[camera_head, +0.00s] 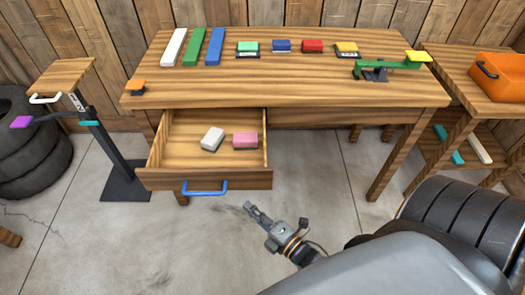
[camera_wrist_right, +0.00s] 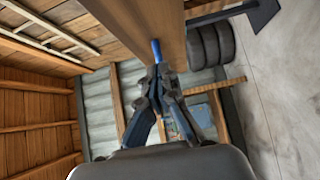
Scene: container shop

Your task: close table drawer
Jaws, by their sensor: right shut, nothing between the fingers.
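The wooden table (camera_head: 290,88) has its drawer (camera_head: 248,181) pulled out at the left. A blue handle (camera_head: 205,188) is on the drawer's front. A white block (camera_head: 212,139) and a pink block (camera_head: 245,140) lie inside. My right gripper (camera_head: 248,208) is shut and empty, in front of the drawer and to the right of the handle. In the right wrist view, the shut fingers (camera_wrist_right: 158,70) point toward the blue handle (camera_wrist_right: 156,50), next to a wooden panel (camera_wrist_right: 140,22). I cannot tell whether they touch it. My left gripper is not in view.
Colored blocks and a green balance-like device (camera_head: 375,68) are on the tabletop. A small stand (camera_head: 122,160) is left of the drawer. Tires (camera_head: 30,150) are at far left. A side table with an orange case (camera_head: 498,77) is at right. Floor before the drawer is clear.

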